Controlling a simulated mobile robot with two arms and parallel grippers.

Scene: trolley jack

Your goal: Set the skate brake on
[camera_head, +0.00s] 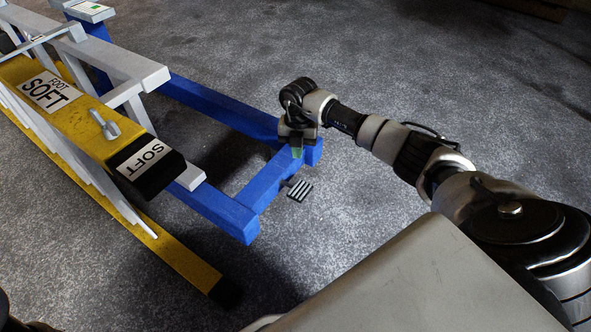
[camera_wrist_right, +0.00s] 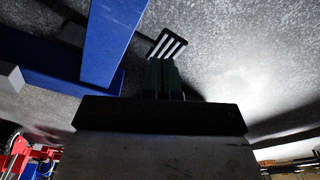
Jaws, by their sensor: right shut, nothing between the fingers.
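A small striped black-and-grey pedal (camera_head: 299,190), which looks like the brake pedal, sticks out from the end bar of the blue frame (camera_head: 258,182), close above the floor. My right gripper (camera_head: 297,151) points down over the frame's corner, just behind the pedal in the head view. It is shut and empty. In the right wrist view its closed fingers (camera_wrist_right: 163,76) point at the pedal (camera_wrist_right: 168,44), which shows just beyond the tips beside a blue bar (camera_wrist_right: 110,40). I cannot tell if they touch. My left gripper is not in view.
A yellow beam (camera_head: 85,118) marked SOFT, with a black end block (camera_head: 150,172) and grey bars, stands at the left beside the blue frame. A lower yellow bar (camera_head: 178,258) runs along the floor. The grey floor (camera_head: 400,75) behind and right of the frame is clear.

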